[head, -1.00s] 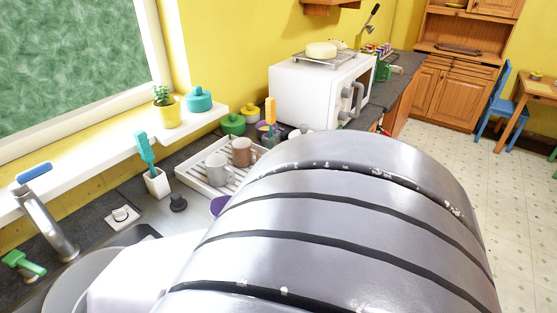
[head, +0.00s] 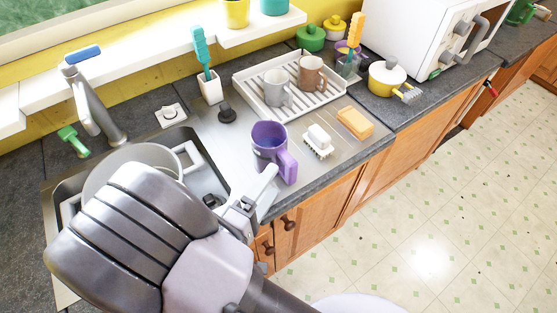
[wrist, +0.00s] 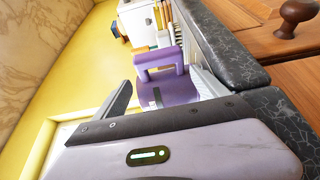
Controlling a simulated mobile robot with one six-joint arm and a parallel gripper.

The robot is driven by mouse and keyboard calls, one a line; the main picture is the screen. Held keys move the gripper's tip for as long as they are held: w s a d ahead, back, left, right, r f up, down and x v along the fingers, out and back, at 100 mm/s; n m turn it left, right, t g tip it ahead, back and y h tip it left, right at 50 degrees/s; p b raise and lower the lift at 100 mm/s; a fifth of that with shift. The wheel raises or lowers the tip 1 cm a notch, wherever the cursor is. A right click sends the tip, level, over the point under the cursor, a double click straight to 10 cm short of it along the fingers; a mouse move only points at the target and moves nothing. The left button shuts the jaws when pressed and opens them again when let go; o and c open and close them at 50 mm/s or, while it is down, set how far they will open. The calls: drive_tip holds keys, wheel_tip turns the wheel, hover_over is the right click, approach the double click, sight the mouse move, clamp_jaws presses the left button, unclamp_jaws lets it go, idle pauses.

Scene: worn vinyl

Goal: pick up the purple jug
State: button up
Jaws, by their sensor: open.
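The purple jug (head: 268,138) stands upright on the steel draining surface right of the sink, its handle towards the counter's front edge. My gripper (head: 240,188) is open and empty, just in front of the jug at the near counter edge, its jaws pointing towards it. In the wrist view the jug (wrist: 178,92) appears beyond the jaws, handle uppermost in the picture. One finger (wrist: 116,104) shows to its left. The jug's lower part is hidden behind the gripper there. I see no clear contact between jaws and jug.
Right of the jug lie a white brush (head: 319,140) and an orange sponge (head: 354,122). Behind it stands a white rack (head: 246,87) with two mugs. The sink (head: 60,190) holds a large pot (head: 118,160). The tap (head: 92,105) rises behind.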

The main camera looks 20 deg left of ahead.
sight(284, 173)
drive_tip(key=shift+x, duration=1)
drive_tip(key=b+x, duration=0.1)
drive_tip(key=x, duration=0.1)
drive_tip(key=d+b+x, duration=0.1)
drive_tip(key=x, duration=0.2)
drive_tip(key=shift+f, duration=0.15)
drive_tip(key=c, duration=1.7)
